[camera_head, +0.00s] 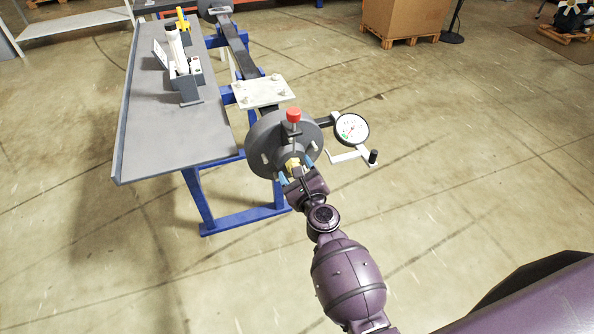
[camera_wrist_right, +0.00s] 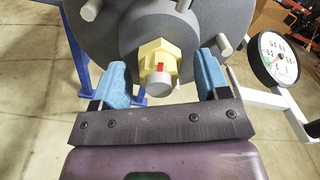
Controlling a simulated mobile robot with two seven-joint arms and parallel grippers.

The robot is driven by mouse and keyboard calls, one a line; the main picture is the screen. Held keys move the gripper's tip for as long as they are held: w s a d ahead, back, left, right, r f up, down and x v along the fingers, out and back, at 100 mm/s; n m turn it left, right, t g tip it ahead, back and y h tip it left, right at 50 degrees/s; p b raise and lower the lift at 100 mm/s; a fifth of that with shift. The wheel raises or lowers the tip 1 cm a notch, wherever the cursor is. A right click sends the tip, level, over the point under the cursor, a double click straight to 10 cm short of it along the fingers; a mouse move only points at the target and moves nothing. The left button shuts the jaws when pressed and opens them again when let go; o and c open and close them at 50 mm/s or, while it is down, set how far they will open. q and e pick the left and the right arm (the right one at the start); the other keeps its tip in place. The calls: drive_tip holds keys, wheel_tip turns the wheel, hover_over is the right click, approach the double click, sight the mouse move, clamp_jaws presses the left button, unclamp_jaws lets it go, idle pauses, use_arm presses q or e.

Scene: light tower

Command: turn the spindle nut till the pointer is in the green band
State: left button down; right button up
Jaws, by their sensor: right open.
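The yellow spindle nut (camera_wrist_right: 158,60) sits at the centre of the dark grey round flange (camera_wrist_right: 115,28), with a red mark and a grey shaft end in front. In the head view the nut (camera_head: 293,164) is partly hidden by my right gripper (camera_head: 297,177). In the right wrist view my right gripper (camera_wrist_right: 162,85) is open, its blue fingers on either side of the nut with gaps showing. The dial gauge (camera_head: 351,129) stands right of the flange; in the wrist view its face (camera_wrist_right: 277,58) shows a red pointer, but its place against the green band is too small to tell. My left gripper is not in view.
A red knob (camera_head: 293,115) stands above the flange. A grey bench (camera_head: 160,130) on blue legs lies left, bearing a holder (camera_head: 189,85) with a white cylinder. A white bracket with a black knob (camera_head: 373,157) juts out below the dial.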

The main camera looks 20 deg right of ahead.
drive_tip(key=shift+s, duration=0.1)
drive_tip(key=s, duration=1)
drive_tip(key=shift+s+d+b, duration=0.15)
drive_tip(key=shift+s+b, duration=0.15)
drive_tip(key=shift+b, duration=0.15)
